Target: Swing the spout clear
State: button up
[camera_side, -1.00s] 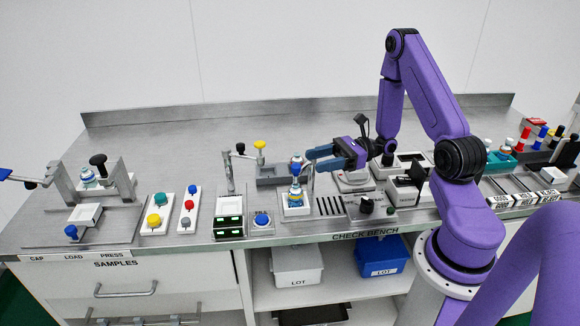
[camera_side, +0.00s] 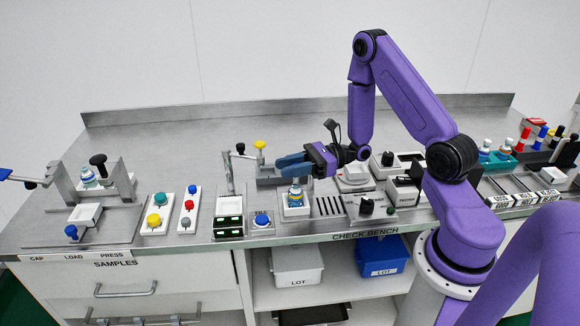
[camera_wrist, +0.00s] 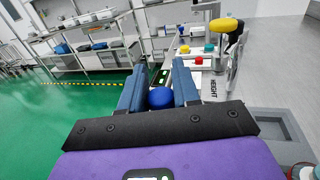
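My gripper (camera_side: 284,165) is above the small bottle (camera_side: 295,198) on the check bench, its blue fingers pointing left. The gripper covers the area over the bottle in the side view, and I cannot make out the spout there. In the wrist view, a round blue knob (camera_wrist: 160,97) shows in the narrow gap between the fingers (camera_wrist: 158,80). The fingers stand close on both sides of it. I cannot tell whether they touch it, or whether it lies lower, beyond them. Part of a bottle (camera_wrist: 302,172) shows at the lower right corner.
A post with a yellow knob (camera_side: 260,145) stands behind and left of the gripper. A green-lit display (camera_side: 229,225) and a blue button (camera_side: 262,220) sit to the front left. Button boxes (camera_side: 188,208) lie farther left. The rear worktop (camera_side: 200,140) is clear.

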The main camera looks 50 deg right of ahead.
grip_shut()
jog(key=shift+s, duration=0.15)
jog(key=s+d+n+g+h, duration=0.1)
jog(key=s+d+n+g, duration=0.2)
jog(key=n+g, duration=0.4)
jog(key=s+d+n+g, duration=0.4)
jog(key=s+n+g, duration=0.2)
jog(key=g, duration=0.7)
jog(key=shift+d+n+g+h, duration=0.3)
jog(key=shift+n+h, duration=0.1)
jog(key=shift+n, duration=0.1)
jog(key=shift+s, duration=0.15)
jog(key=shift+o, duration=2.2)
grip_release()
jog(key=shift+d, duration=0.1)
jog(key=shift+o, duration=0.5)
